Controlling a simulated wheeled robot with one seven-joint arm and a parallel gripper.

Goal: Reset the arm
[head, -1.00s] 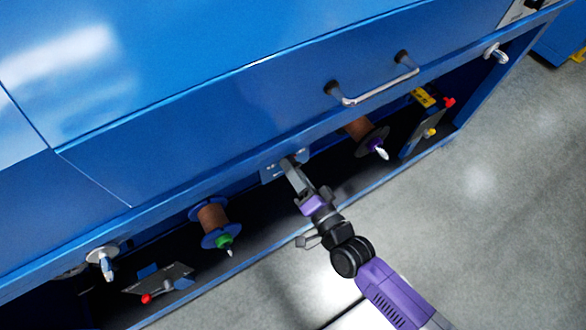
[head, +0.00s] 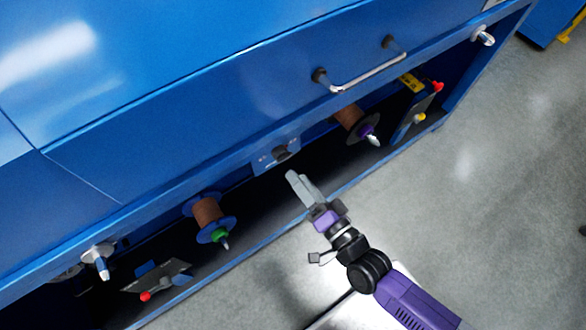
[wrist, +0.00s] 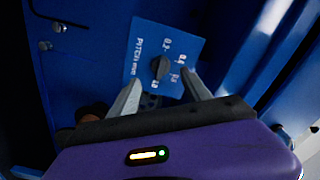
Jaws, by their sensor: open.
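My gripper (head: 297,186) is open and empty in the head view, in front of the lower opening of the blue machine (head: 200,100). In the wrist view its two fingers (wrist: 163,95) point toward a blue panel (wrist: 190,50) with white markings and a dark knob (wrist: 159,68). The knob also shows in the head view (head: 281,153), up and left of the fingertips. A clear gap lies between the fingertips and the panel in the head view.
A spool with a green hub (head: 207,212) sits left of my gripper, and one with a purple hub (head: 349,118) sits to the upper right. A metal handle (head: 368,76) sticks out above. The grey floor (head: 500,190) at right is open.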

